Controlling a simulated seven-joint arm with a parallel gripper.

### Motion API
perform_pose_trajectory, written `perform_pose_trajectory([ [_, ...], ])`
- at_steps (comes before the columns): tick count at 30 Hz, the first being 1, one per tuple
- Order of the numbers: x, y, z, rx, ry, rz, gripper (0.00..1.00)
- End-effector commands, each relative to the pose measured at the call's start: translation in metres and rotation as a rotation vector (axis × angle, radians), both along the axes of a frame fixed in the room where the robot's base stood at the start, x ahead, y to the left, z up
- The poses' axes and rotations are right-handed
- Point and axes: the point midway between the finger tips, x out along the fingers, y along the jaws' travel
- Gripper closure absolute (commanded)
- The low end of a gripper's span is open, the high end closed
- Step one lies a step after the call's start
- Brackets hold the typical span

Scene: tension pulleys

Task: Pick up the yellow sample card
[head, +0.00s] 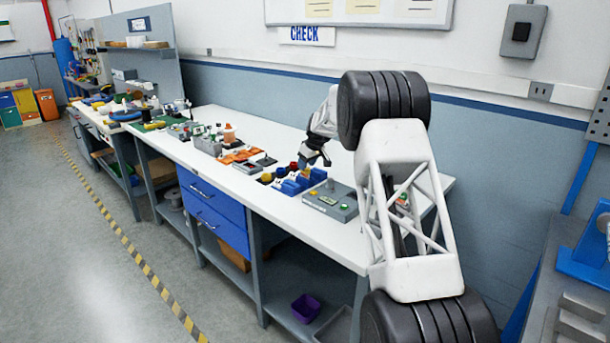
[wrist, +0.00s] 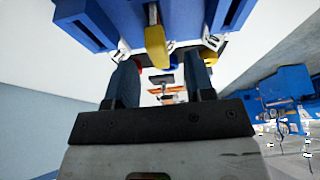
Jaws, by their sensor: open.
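A yellow piece (wrist: 157,48), which looks like the sample card, shows in the wrist view at the top centre. It is narrow and rounded at its near end, and reaches out of a blue holder (wrist: 190,15). My gripper (wrist: 162,62) is open, with one dark finger on each side of the yellow piece's line. I cannot tell how far the fingertips are from it; no contact shows. In the head view my gripper (head: 314,160) is low over the blue holder (head: 297,184) on the white bench. The card is too small there to make out surely.
Red and yellow knobs, orange parts (head: 242,155) and another grey box (head: 205,143) crowd the white bench (head: 270,215) to the left. The wall is behind; the bench's front strip is clear.

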Motion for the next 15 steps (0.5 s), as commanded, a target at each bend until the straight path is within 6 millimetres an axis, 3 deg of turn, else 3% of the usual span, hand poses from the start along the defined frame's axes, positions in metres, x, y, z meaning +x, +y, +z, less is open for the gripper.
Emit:
perform_pose_trajectory([
  [8, 0.007, 0.006, -0.024, 0.000, 0.000, 0.000, 0.51],
  [15, 0.008, 0.007, -0.028, 0.000, -0.001, 0.000, 0.51],
])
